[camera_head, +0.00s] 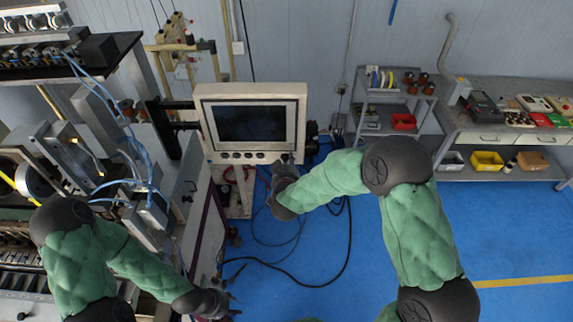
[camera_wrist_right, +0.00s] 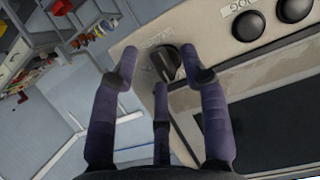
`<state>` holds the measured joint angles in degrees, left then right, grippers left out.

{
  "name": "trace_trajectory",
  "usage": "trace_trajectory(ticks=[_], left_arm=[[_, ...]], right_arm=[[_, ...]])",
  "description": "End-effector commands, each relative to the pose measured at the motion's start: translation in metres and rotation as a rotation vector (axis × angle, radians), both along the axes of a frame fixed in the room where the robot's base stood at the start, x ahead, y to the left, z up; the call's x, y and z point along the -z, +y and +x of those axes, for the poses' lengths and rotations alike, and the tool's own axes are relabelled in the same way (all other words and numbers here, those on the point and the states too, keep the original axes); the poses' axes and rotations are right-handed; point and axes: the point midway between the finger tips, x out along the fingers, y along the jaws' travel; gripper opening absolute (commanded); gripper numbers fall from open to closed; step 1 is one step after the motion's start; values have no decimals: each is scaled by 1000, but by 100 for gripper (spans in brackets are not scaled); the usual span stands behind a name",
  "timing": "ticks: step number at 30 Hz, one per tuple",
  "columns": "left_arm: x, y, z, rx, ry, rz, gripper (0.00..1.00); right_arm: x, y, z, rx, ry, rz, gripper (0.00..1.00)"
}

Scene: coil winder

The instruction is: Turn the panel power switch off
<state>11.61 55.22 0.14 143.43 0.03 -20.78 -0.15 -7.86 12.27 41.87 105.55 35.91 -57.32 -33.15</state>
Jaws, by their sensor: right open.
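The control panel (camera_head: 203,118) is a beige box with a dark screen and a row of round black buttons under it. In the right wrist view, the power switch (camera_wrist_right: 166,63) is a black rotary knob near the panel's corner, with a small label beside it. My right gripper (camera_head: 287,166) is at the panel's lower right corner and hides the switch in the head view. In the right wrist view its three fingers (camera_wrist_right: 159,80) are spread, with the knob between the two outer fingertips; contact cannot be told. My left gripper (camera_head: 212,302) is low at the left, its fingers too unclear to read.
The coil winding machine (camera_head: 115,70) with blue hoses fills the left side. Black cables (camera_head: 300,282) lie on the blue floor below the panel. A shelf cart (camera_head: 385,110) and a workbench (camera_head: 480,140) with bins stand at the back right.

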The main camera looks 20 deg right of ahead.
Motion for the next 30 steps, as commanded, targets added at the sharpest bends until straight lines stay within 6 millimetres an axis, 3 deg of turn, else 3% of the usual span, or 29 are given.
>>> trace_trajectory(ticks=[8, 21, 30], left_arm=[[0, 0, 0, 0, 0, 0, 40], [0, 0, 0, 0, 0, 0, 40], [0, 0, 0, 0, 0, 0, 40]], right_arm=[[-8, 5, -17, -1, -1, 1, 45], [-39, 27, -88, -3, -2, 1, 45], [-46, 31, -106, 0, 0, 1, 45]])
